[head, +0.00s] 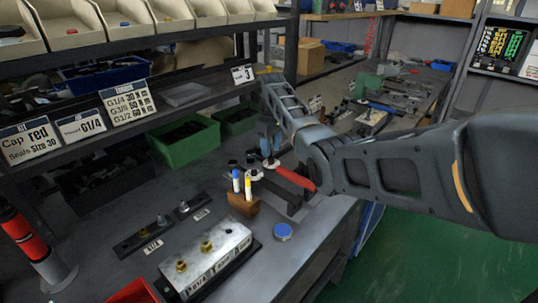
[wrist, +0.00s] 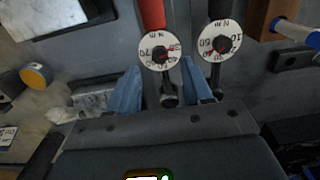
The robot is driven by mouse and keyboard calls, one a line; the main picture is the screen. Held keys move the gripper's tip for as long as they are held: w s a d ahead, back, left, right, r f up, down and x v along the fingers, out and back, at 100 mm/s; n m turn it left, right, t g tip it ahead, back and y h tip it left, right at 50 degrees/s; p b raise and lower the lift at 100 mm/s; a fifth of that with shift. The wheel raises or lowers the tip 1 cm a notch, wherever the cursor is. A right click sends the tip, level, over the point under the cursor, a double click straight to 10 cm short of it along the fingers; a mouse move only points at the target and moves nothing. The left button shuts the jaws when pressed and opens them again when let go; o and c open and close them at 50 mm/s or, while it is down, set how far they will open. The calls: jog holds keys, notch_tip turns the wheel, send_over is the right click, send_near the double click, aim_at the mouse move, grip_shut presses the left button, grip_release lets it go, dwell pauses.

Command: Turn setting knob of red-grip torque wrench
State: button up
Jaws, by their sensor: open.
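The red-grip torque wrench shows its red grip (head: 291,180) on the bench in the head view; in the wrist view the red grip (wrist: 152,14) enters from the top. Below the grip is its white dial (wrist: 147,57) with numbers, a dark central setting knob (wrist: 160,52) and a red pointer. My gripper (wrist: 162,80) is open, its blue fingers on either side of the wrench's dark lower end (wrist: 168,92). I cannot tell whether they touch it. In the head view my gripper (head: 268,150) points down over the wrench's dial end, hiding part of it.
A second dial (wrist: 219,42) on a dark-handled wrench lies close to the right. A wooden block (head: 243,203) with blue and yellow markers, a blue-topped disc (head: 283,231) and a metal valve block (head: 208,259) stand nearby. A shelf edge (head: 200,98) and green bins (head: 186,139) lie behind.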

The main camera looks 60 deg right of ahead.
aim_at(271, 159)
jog(key=shift+f, duration=2.05)
jog(key=shift+c, duration=0.3)
grip_shut()
